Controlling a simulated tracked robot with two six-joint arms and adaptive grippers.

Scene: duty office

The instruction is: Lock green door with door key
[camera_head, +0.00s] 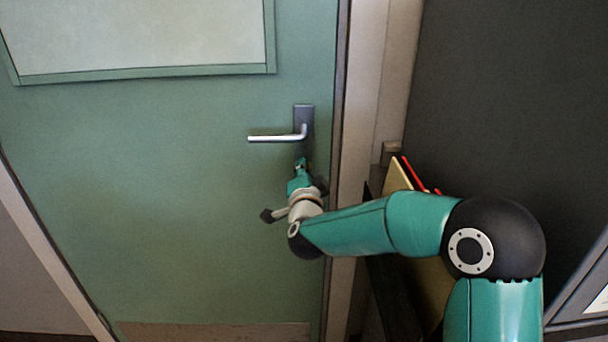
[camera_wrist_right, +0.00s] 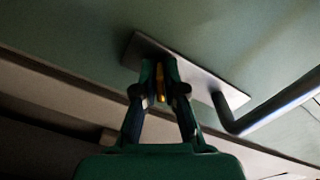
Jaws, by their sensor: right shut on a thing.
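The green door (camera_head: 170,200) fills the left and middle of the head view and looks closed against its frame. Its silver lever handle (camera_head: 275,138) sits on a dark plate (camera_head: 304,112) near the right edge. The handle (camera_wrist_right: 270,105) and plate (camera_wrist_right: 205,77) also show in the right wrist view. My right gripper (camera_head: 301,165) is just below the handle, at the lower part of the plate. In the right wrist view the gripper (camera_wrist_right: 160,80) is shut on a small brassy thing, likely the door key (camera_wrist_right: 161,83). The keyhole is hidden. My left gripper is not in view.
The door frame (camera_head: 365,110) stands right of the door, with a dark wall panel (camera_head: 510,100) beyond it. Yellowish and red flat items (camera_head: 400,172) stand behind my right arm. The door left of the handle is clear.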

